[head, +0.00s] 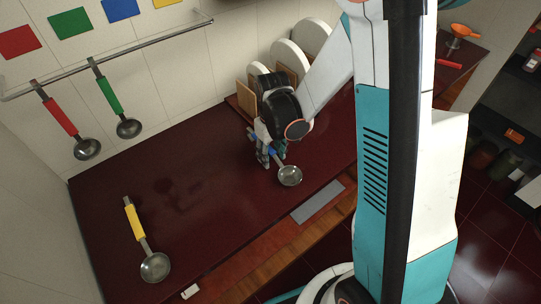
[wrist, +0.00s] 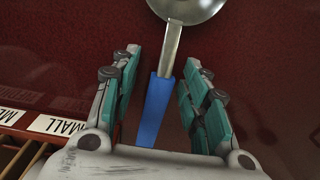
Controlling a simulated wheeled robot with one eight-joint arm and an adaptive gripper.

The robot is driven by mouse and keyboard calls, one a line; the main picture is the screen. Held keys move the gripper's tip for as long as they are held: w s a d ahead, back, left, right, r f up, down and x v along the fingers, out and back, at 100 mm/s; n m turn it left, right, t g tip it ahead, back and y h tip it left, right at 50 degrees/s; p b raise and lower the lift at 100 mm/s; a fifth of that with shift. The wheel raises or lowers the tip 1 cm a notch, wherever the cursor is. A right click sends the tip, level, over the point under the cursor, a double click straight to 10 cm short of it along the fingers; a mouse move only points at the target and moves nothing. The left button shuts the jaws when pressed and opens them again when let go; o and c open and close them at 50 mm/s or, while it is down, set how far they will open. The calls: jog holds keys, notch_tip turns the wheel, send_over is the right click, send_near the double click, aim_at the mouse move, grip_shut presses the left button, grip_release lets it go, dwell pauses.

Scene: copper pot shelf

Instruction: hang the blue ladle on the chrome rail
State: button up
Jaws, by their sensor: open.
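The blue ladle lies on the dark red counter (head: 200,190); its steel bowl (head: 289,176) points toward the counter's front edge in the head view. In the wrist view its blue handle (wrist: 155,112) lies between my open fingers, with a gap on each side. My gripper (head: 268,160) is low over the counter around the handle. The chrome rail (head: 140,47) runs along the wall at upper left. A red ladle (head: 62,118) and a green ladle (head: 109,95) hang from it. The rail's right part is bare.
A yellow-handled ladle (head: 133,222) lies on the counter at left. Red, green, blue (head: 120,9) and yellow squares are on the wall above the rail. White plates (head: 290,55) stand in a wooden rack behind my gripper. The middle of the counter is clear.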

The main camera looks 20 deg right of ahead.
aim_at(272, 151)
grip_shut()
jog(key=shift+r, duration=0.1)
notch_tip(272, 151, up, 20)
jog(key=p, duration=0.6)
